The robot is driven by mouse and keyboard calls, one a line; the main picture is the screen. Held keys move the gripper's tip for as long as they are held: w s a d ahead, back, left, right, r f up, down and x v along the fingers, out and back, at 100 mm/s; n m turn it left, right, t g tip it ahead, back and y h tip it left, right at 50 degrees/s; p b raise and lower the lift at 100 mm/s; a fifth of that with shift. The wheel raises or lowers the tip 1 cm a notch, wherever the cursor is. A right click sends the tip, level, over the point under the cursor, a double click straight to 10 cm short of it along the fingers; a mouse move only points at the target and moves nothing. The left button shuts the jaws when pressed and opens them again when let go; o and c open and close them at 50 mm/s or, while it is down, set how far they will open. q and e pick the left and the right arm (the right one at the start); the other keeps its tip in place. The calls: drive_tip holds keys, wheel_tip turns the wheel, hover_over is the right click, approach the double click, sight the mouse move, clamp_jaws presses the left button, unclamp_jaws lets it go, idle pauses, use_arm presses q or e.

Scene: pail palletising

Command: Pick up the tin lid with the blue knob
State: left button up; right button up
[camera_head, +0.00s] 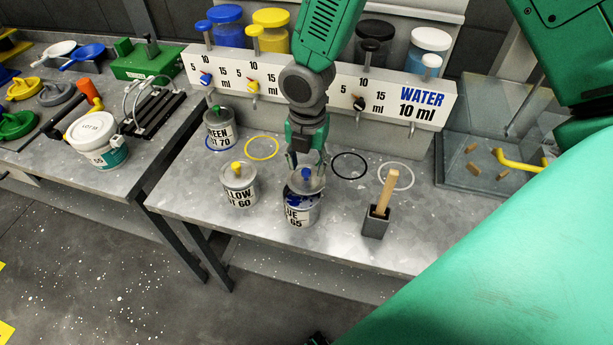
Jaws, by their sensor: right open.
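The grey tin lid with the blue knob (306,184) is over the tin labelled blue (299,216) on the grey bench. The lid appears offset towards the back right, and blue colour shows below its left edge. I cannot tell whether it rests on the rim. My right gripper (305,164) points down from above, open, with its fingertips at the blue knob. The fingers partly hide the knob and the lid's back edge.
The yellow tin (239,190) stands to the left, with the green tin (220,128) behind it. A dark holder with a wooden handle (377,219) stands close on the right. The dispenser (330,88) runs along the back. A clear box (480,130) is at the right.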

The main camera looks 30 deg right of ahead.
wheel_tip(320, 180, down, 2)
drive_tip(key=shift+w+a+f, duration=0.1)
drive_tip(key=shift+f, duration=0.1)
drive_tip(key=shift+a+r, duration=0.1)
clamp_jaws()
